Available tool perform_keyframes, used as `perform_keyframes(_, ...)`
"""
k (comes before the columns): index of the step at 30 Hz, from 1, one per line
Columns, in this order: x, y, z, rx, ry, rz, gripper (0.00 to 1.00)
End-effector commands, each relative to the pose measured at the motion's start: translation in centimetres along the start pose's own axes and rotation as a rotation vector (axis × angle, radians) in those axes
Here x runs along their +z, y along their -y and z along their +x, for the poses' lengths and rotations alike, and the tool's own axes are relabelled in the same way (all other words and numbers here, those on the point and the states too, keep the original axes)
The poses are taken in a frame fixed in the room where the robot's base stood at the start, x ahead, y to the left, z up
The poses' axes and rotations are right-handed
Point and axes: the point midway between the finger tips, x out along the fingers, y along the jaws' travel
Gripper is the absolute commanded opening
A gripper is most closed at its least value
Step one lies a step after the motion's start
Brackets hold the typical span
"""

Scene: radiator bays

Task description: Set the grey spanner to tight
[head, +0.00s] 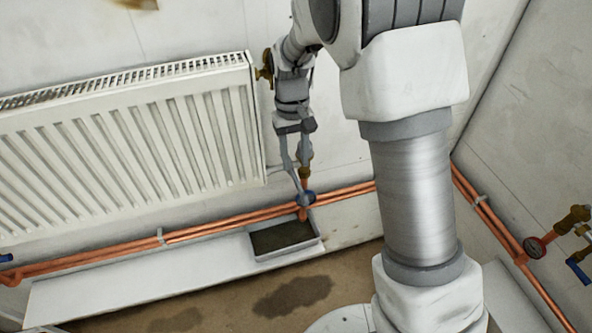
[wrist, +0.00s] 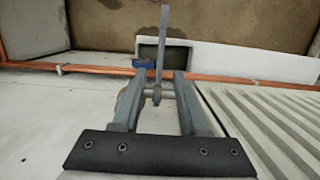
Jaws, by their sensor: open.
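The grey spanner (wrist: 161,48) shows in the wrist view as a long thin bar. It runs from the top of the picture, across the tray and pipes, to between my fingers. My gripper (wrist: 162,78) is open, with one finger on each side of the spanner's near end. I cannot tell whether either finger touches it. In the head view my gripper (head: 295,168) points down beside the radiator's right end, by a brass fitting above the copper pipes. The spanner is hard to tell from the fingers there. The spanner's tight mark cannot be made out.
The white radiator (head: 130,150) stands close left of my gripper. A grey tray (head: 316,246) with dark contents sits beneath. More valves (head: 572,218) are on the right wall.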

Motion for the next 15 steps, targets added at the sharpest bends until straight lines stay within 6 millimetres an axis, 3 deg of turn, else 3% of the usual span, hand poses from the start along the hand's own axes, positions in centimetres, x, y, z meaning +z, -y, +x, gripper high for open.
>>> perform_keyframes(1,-0.1,0.0,-1.3,-0.001,-0.004,0.0,0.42)
perform_keyframes(6,-0.1,0.0,-4.0,0.0,-0.002,-0.002,0.42)
perform_keyframes(15,0.0,0.0,-5.4,0.001,0.001,-0.001,0.42)
